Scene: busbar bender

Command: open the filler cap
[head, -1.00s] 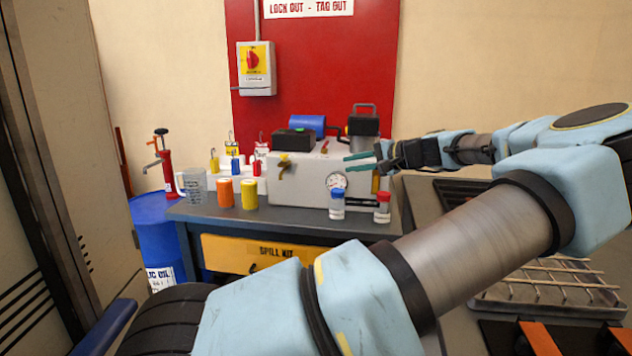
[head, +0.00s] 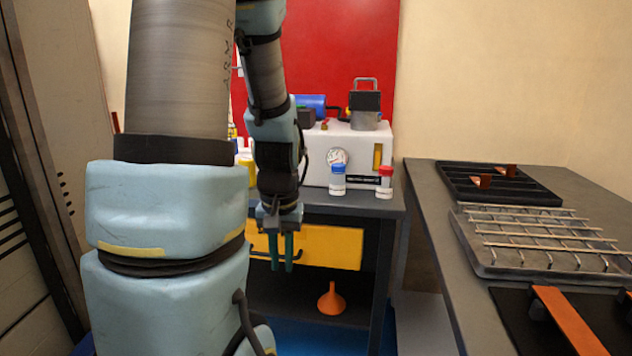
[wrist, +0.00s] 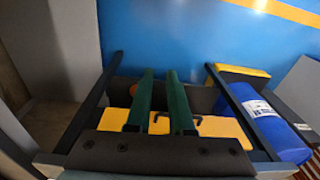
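The pale grey tank (head: 352,148) stands on the dark bench, with a round gauge on its front. On top of it a grey cylinder carries a dark, handled lid (head: 365,97), which looks like the filler cap and appears seated; I cannot be sure. A small brass-and-red part (head: 324,125) is also on the tank top. My gripper (head: 281,268) points down in front of the bench's yellow drawer, below and left of the lid, well apart from it. In the wrist view my two green fingers (wrist: 160,75) are apart with nothing between them. My arm hides the tank's left part.
Blue-capped (head: 338,180) and red-capped (head: 385,182) bottles stand at the bench's front edge before the tank. An orange funnel (head: 331,299) sits on the shelf below. The right-hand table (head: 440,255) holds racks. A blue drum (wrist: 245,110) shows in the wrist view.

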